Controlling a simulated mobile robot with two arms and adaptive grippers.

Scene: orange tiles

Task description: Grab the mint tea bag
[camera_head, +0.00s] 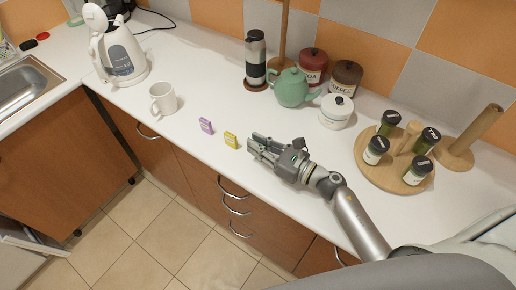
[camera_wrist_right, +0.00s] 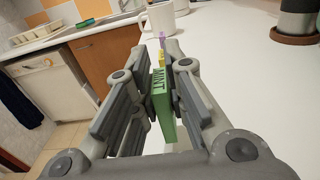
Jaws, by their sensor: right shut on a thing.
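The mint tea bag (camera_wrist_right: 162,103) is a small green packet with "MINT" on its edge. In the right wrist view it stands upright between the two fingers of my right gripper (camera_wrist_right: 160,95), which is shut on it. In the head view my right gripper (camera_head: 254,146) is low over the white counter, just right of a yellow packet (camera_head: 231,140), and the green packet is hidden by the fingers. I cannot tell whether the packet still touches the counter. My left gripper is not in view.
A purple packet (camera_head: 206,125) and a white mug (camera_head: 163,99) stand left of the yellow packet. A green teapot (camera_head: 292,88) and a white jar (camera_head: 336,111) are behind my right gripper. A round wooden spice rack (camera_head: 371,172) is to the right. The counter's front edge is close.

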